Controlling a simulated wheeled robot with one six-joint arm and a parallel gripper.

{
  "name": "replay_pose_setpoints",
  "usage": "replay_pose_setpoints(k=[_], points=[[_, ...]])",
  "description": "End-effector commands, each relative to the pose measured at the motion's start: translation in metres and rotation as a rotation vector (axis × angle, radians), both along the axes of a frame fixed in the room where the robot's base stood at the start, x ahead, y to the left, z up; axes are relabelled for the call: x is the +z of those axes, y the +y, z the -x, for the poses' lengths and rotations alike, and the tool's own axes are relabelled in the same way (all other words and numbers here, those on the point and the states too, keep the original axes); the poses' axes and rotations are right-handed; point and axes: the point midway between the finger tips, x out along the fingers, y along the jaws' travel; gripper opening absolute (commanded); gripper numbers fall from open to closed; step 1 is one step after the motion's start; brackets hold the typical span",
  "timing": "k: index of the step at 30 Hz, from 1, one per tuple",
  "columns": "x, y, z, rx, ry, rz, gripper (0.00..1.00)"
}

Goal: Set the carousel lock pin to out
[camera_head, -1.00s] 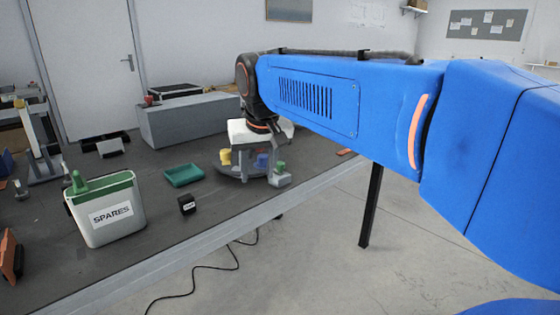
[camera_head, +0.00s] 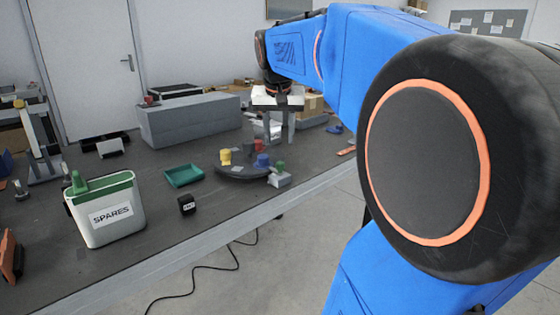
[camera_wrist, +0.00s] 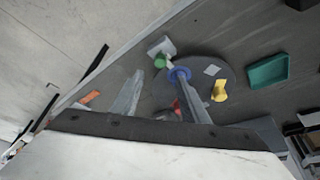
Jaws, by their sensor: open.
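The carousel (camera_head: 236,173) is a dark round plate on the bench, carrying yellow, blue and red pieces. It also shows in the wrist view (camera_wrist: 201,63). At its edge nearest the bench front stands a small grey block (camera_head: 279,181) with a green knob (camera_head: 280,167), which looks like the lock pin. The green knob also shows in the wrist view (camera_wrist: 160,62), beyond the fingertips. How far the pin is in or out cannot be told. My gripper (camera_head: 279,141) is open and empty, above and behind the carousel. In the wrist view my gripper (camera_wrist: 160,80) partly covers the red piece.
A green tray (camera_head: 184,175) and a small black cube (camera_head: 187,205) lie left of the carousel. A white SPARES bin (camera_head: 107,210) stands farther left. A long grey box (camera_head: 190,121) is behind. The bench front edge runs close to the block.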

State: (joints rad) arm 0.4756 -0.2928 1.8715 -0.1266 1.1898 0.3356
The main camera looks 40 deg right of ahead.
Motion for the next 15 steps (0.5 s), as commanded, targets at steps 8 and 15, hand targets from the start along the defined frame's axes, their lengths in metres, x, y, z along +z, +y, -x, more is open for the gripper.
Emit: replay_pose_setpoints(k=[8,15], points=[[-0.047,-0.013,-0.013,0.001,0.003,-0.001,0.41],[-0.082,-0.023,-0.023,0.000,0.002,-0.001,0.41]])
